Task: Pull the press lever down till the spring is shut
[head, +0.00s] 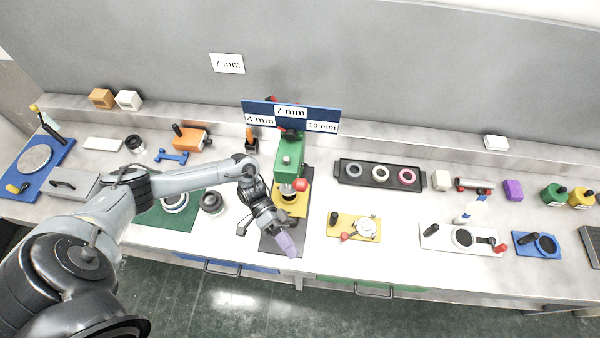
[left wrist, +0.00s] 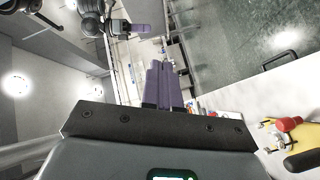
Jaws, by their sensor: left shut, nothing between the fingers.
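The green press (head: 289,153) stands near the middle of the bench on a dark plate, with a yellow part (head: 290,203) at its foot. Its lever's red knob (head: 301,185) shows at the front right of the press. The spring cannot be made out clearly. My left gripper (head: 287,244) has purple fingers, shut and empty, in front of and below the knob and apart from it. Its shut fingers also show in the left wrist view (left wrist: 165,85). What looks like my right gripper (left wrist: 135,28) is at the upper left there; its jaws are unclear.
A blue sign (head: 315,115) with size labels is behind the press. A green mat (head: 183,216) lies to the left.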

